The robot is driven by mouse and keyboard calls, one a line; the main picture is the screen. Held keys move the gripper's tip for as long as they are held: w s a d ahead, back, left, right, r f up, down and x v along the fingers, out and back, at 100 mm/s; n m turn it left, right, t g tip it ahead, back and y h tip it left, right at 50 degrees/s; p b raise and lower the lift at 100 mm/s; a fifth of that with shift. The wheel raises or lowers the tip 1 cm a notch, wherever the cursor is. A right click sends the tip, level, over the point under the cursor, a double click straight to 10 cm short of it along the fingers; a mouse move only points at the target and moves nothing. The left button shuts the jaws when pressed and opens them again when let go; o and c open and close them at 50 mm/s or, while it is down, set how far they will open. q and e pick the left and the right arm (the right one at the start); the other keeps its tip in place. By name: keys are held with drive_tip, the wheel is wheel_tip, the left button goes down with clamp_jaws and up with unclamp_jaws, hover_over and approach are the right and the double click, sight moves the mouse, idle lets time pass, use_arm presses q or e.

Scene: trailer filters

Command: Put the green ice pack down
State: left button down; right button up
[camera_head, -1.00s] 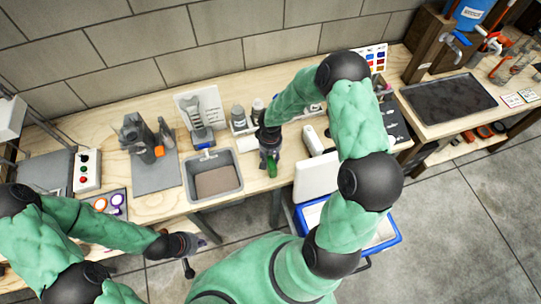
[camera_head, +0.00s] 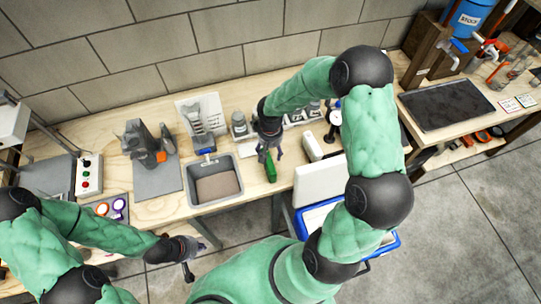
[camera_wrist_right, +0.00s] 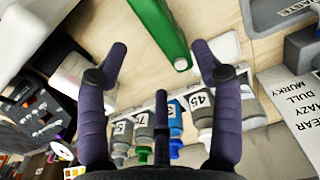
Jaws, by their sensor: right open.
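The green ice pack (camera_head: 271,168) is on the wooden bench near its front edge, right of the grey sink. It also shows in the right wrist view (camera_wrist_right: 160,30), where one end reaches between the fingertips. My right gripper (camera_head: 268,153) is open just behind the pack in the head view. In the right wrist view its two spread fingers (camera_wrist_right: 159,50) show a gap on both sides of the pack, and nothing is gripped. My left gripper (camera_head: 197,259) is in front of the bench, away from the pack, with its fingers apart and empty.
The grey sink (camera_head: 236,170) is left of the pack. A cooler with a white lid (camera_head: 318,183) and blue body (camera_head: 305,228) stands to the right. Several labelled bottles (camera_wrist_right: 178,120) stand in a row near my right gripper. A white block (camera_head: 312,147) is close by.

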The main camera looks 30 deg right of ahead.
drive_tip(key=s+a+f+y, duration=0.1)
drive_tip(key=a+f, duration=0.1)
drive_tip(key=a, duration=0.2)
drive_tip(key=s+a+f+y, duration=0.1)
drive_tip(key=s+a+f, duration=0.1)
drive_tip(key=a, duration=0.1)
drive_tip(key=s+a+f+y, duration=0.1)
drive_tip(key=s+a+f, duration=0.1)
drive_tip(key=a, duration=0.2)
drive_tip(key=shift+a+f+n, duration=0.1)
drive_tip(key=shift+a+n, duration=0.2)
drive_tip(key=shift+n, duration=0.1)
drive_tip(key=s+a+f+y, duration=0.1)
drive_tip(key=s+a+f, duration=0.5)
drive_tip(key=s, duration=0.3)
drive_tip(key=shift+s+f+m, duration=0.25)
drive_tip(key=shift+f+m, duration=0.05)
drive_tip(key=shift+f, duration=0.15)
